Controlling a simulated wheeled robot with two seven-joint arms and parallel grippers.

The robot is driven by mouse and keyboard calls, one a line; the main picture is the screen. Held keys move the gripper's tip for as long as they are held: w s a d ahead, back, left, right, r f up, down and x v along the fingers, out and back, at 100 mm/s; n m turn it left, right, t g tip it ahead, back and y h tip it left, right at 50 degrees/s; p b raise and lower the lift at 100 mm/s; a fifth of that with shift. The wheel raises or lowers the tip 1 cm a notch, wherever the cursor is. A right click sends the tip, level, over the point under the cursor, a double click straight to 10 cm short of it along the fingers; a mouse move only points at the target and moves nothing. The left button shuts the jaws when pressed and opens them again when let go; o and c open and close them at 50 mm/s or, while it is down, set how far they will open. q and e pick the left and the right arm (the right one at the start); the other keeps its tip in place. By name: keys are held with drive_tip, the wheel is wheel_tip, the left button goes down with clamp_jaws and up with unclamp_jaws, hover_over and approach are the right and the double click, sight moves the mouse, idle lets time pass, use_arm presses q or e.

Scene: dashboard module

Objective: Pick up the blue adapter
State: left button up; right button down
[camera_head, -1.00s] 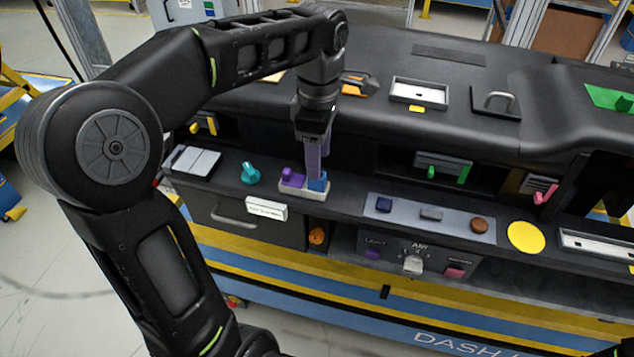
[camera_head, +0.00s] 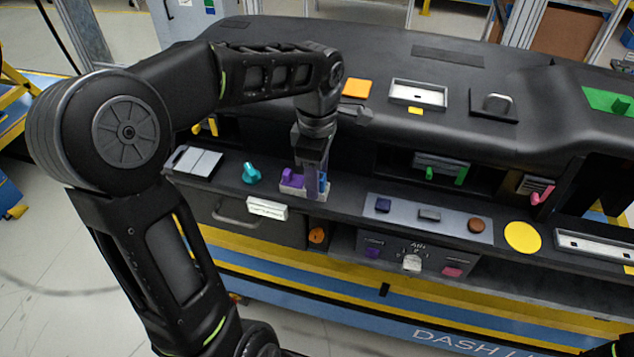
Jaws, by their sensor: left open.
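The blue adapter (camera_head: 323,183) stands in a pale holder (camera_head: 314,195) on the dashboard ledge, to the right of a purple piece (camera_head: 291,176). My left gripper (camera_head: 313,178) comes down from above at the holder. It is open, and its fingers are at the blue adapter. A finger covers much of the adapter, so only a blue strip shows at its right side. I cannot tell whether the fingers touch it.
A teal knob (camera_head: 251,173) and a white-lidded box (camera_head: 198,162) are left of the holder. A grey panel (camera_head: 453,222) with several buttons and a yellow disc (camera_head: 523,237) are to the right. The dashboard top (camera_head: 400,60) rises behind my gripper.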

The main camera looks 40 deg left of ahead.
use_arm(q)
drive_tip(key=shift+c, duration=0.2)
clamp_jaws()
drive_tip(key=shift+r, duration=0.15)
idle(0.4)
wheel_tip(320, 180, up, 7)
drive_tip(key=shift+w+f+b, duration=0.1)
drive_tip(key=shift+f+b, duration=0.05)
drive_tip(key=shift+b, duration=0.4)
wheel_tip(320, 180, up, 3)
drive_tip(key=p, duration=0.2)
drive_tip(key=shift+p, duration=0.35)
